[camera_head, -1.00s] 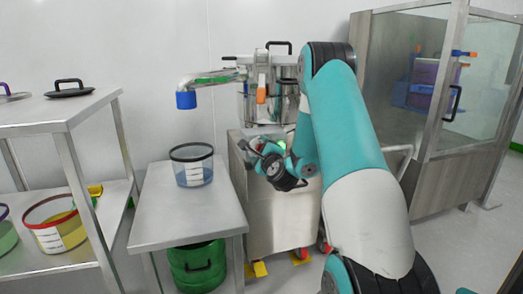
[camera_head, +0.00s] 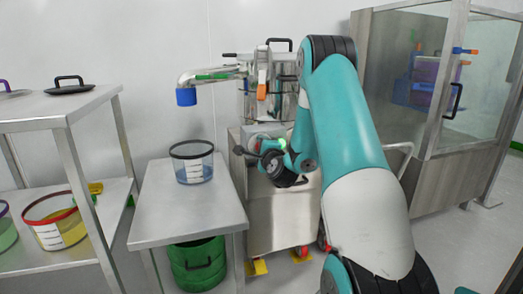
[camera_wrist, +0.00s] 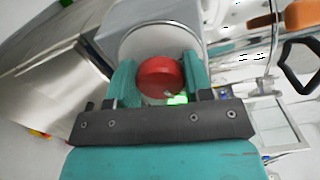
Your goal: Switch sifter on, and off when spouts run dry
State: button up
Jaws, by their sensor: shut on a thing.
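The steel sifter (camera_head: 284,100) stands on a steel cabinet behind my arm, which hides part of it. Its pipe spout (camera_head: 213,76) ends in a blue tip (camera_head: 186,97) pointing down; I see no stream below it. A second, orange-tipped outlet (camera_head: 262,91) hangs at its front. A grey control box (camera_wrist: 190,20) carries a red knob (camera_wrist: 160,77) on a round pale plate. My gripper (camera_wrist: 155,78) is shut on the red knob, one teal finger on each side. In the head view, my wrist mostly covers this spot.
A black-rimmed clear tub (camera_head: 192,162) with some blue at its bottom stands on the steel table (camera_head: 180,215), left of my gripper. A green drum (camera_head: 197,265) is underneath. A shelf (camera_head: 60,110) with tubs stands left, a glazed cabinet (camera_head: 440,110) right.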

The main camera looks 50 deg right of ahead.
jog(key=n+b, duration=0.1)
jog(key=n, duration=0.3)
jog(key=shift+s+f+n+b, duration=0.1)
jog(key=shift+f+n+b, duration=0.1)
jog(key=shift+n+b, duration=0.15)
jog(key=n+b, duration=0.2)
jog(key=n, duration=0.1)
jog(key=shift+d+f+n, duration=0.1)
jog(key=shift+n, duration=0.25)
jog(key=n+b, duration=0.2)
jog(key=n, duration=0.1)
jog(key=shift+s+n+b, duration=0.1)
jog(key=shift+n+b, duration=1.1)
jog(key=shift+n, duration=0.4)
jog(key=shift+r, duration=0.2)
jog(key=o, duration=0.9)
